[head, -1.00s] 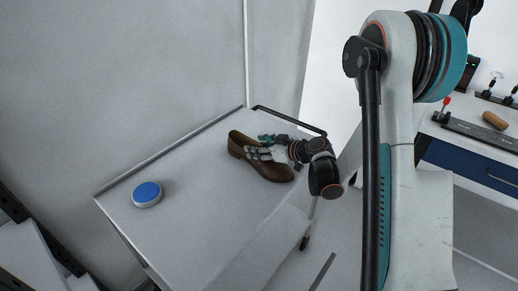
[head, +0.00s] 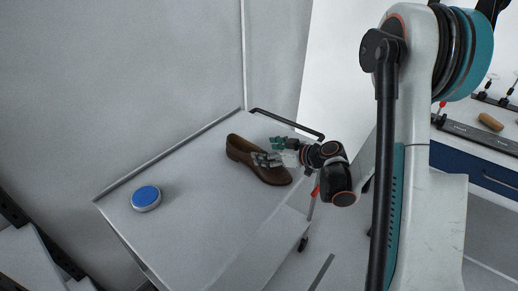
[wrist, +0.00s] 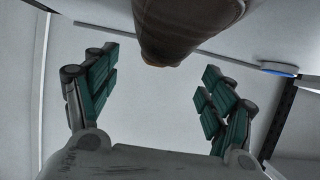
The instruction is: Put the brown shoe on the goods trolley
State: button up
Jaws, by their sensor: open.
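The brown shoe (head: 240,150) rests on the grey top of the goods trolley (head: 185,178), toward its far right part. In the wrist view the shoe (wrist: 187,27) shows at the top edge, beyond the fingertips and not between them. My gripper (head: 273,152) is at the shoe's right side and partly hides it in the head view. In the wrist view my gripper (wrist: 158,84) has its two green-padded fingers spread wide with nothing between them. The trolley's dark handle (head: 288,122) is just behind the gripper.
A round blue-topped object (head: 146,197) sits on the trolley's left part. A bench (head: 478,170) with a blue drawer stands at the right, with small items on it. A wall is close behind the trolley. The trolley's front middle is clear.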

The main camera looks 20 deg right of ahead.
jog(key=p+v, duration=0.1)
jog(key=v, duration=0.6)
jog(key=shift+s, duration=0.1)
